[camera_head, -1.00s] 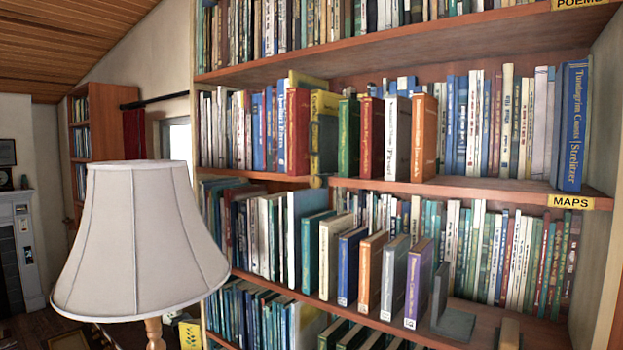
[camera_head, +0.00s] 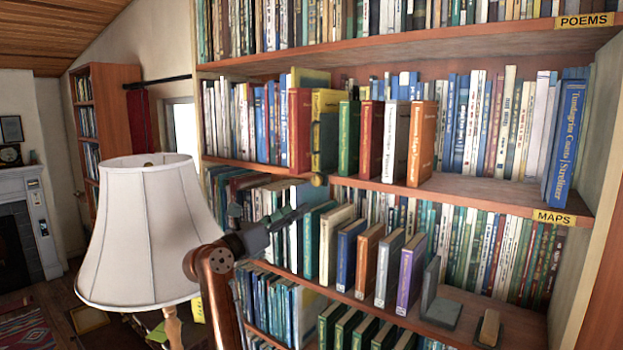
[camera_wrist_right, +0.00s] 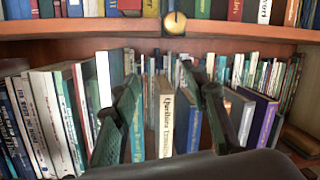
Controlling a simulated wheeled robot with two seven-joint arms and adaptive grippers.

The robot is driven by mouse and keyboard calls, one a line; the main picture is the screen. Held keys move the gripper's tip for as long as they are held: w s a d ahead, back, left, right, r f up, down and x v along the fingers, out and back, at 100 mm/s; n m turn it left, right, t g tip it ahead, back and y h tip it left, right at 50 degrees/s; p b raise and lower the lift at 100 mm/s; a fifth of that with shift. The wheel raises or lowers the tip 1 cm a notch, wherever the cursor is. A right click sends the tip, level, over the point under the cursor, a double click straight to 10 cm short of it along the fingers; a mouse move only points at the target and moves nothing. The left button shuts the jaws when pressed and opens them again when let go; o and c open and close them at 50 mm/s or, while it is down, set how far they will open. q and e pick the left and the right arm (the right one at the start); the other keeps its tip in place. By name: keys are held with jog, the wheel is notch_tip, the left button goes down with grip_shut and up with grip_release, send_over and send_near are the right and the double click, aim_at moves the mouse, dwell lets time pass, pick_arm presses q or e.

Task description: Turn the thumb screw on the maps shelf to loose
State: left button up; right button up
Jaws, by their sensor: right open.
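The brass thumb screw (camera_head: 318,180) is a small round knob on the front edge of the maps shelf (camera_head: 480,188), below the yellow book. It shows larger at the top of the right wrist view (camera_wrist_right: 175,23), with a dark mark on its face. The yellow MAPS label (camera_head: 553,217) is at that shelf's right end. My right gripper (camera_head: 268,213) is open and empty, left of and below the screw in the head view. Its two dark fingers (camera_wrist_right: 171,85) stand apart below the screw in the wrist view, not touching it. My left gripper is not in view.
A white lampshade (camera_head: 148,232) stands close on the left. Books stand along the shelf below, behind my fingers, including a white-spined one (camera_wrist_right: 165,120). An orange book (camera_head: 421,143) and others stand above near the maps shelf's front edge. A grey bookend (camera_head: 436,300) is lower right.

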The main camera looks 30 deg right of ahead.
aim_at(315, 181)
jog(key=s+a+r+m+y+p, duration=0.1)
jog(key=s+a+r+m+y, duration=0.2)
jog(key=r, duration=0.4)
jog(key=shift+n+t, duration=0.4)
jog(key=x, duration=0.2)
jog(key=p+x, duration=0.1)
jog(key=x, duration=0.2)
jog(key=s+p+x, duration=0.1)
jog(key=x, duration=0.1)
jog(key=shift+d+r, duration=0.3)
jog(key=shift+d, duration=0.1)
jog(key=shift+w+d+f, duration=0.1)
jog(key=shift+w+d, duration=0.2)
jog(key=shift+d, duration=0.2)
jog(key=shift+c, duration=0.5)
grip_shut()
